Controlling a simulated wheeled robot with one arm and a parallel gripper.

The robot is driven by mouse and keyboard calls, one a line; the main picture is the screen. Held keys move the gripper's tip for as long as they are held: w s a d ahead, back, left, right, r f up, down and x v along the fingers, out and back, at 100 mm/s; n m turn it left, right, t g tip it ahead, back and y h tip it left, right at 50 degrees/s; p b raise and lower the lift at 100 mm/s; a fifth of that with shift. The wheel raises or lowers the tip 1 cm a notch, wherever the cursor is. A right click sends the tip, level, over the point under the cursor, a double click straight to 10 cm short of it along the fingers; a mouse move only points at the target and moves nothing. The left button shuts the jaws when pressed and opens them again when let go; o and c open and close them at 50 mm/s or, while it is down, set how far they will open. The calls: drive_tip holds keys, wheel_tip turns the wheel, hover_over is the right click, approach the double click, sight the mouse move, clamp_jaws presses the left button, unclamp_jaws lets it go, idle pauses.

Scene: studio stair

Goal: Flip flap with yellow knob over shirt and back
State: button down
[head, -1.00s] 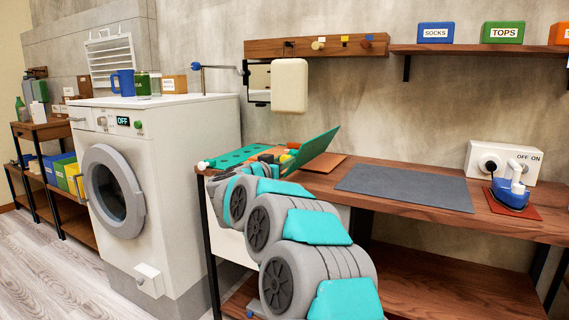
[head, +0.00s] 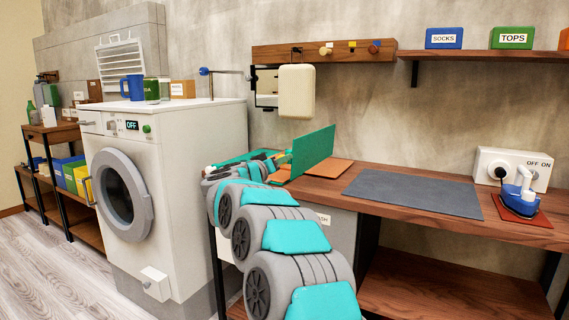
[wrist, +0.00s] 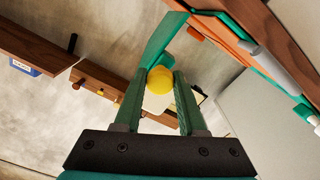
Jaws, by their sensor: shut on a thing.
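The flap is a flat green-teal panel (head: 314,150) standing nearly upright on the left part of the wooden table. It also shows in the wrist view (wrist: 163,36). Its yellow knob (wrist: 159,80) sits between the fingertips of my gripper (wrist: 160,88), which is shut on it. In the head view my arm hides most of the gripper and the knob. The rest of the teal folding board (head: 232,160) lies flat at left, partly behind my arm. An orange-brown flat piece (head: 333,168) lies at the flap's foot; I cannot tell whether it is the shirt.
A grey mat (head: 410,191) lies on the table. A blue iron (head: 520,190) stands on a red pad at right. A washing machine (head: 175,140) is at left. A cream block (head: 297,91) hangs under a wooden peg rail (head: 325,52) above the flap.

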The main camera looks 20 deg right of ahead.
drive_tip(key=shift+w+r+n, duration=0.1)
drive_tip(key=shift+w+n, duration=0.1)
drive_tip(key=shift+n, duration=0.2)
drive_tip(key=shift+a, duration=0.1)
drive_tip(key=w+n, duration=0.1)
drive_tip(key=a+n, duration=0.1)
drive_tip(key=n, duration=0.1)
drive_tip(key=shift+w+a, duration=0.15)
drive_tip(key=shift+w, duration=0.2)
drive_tip(key=shift+f, duration=0.25)
drive_tip(key=shift+w+a+f+n, duration=0.2)
drive_tip(key=shift+w+a+n, duration=0.2)
drive_tip(key=shift+n, duration=0.35)
drive_tip(key=shift+w+a+f+n, duration=0.25)
drive_tip(key=shift+w+n, duration=0.15)
drive_tip(key=shift+n, duration=0.35)
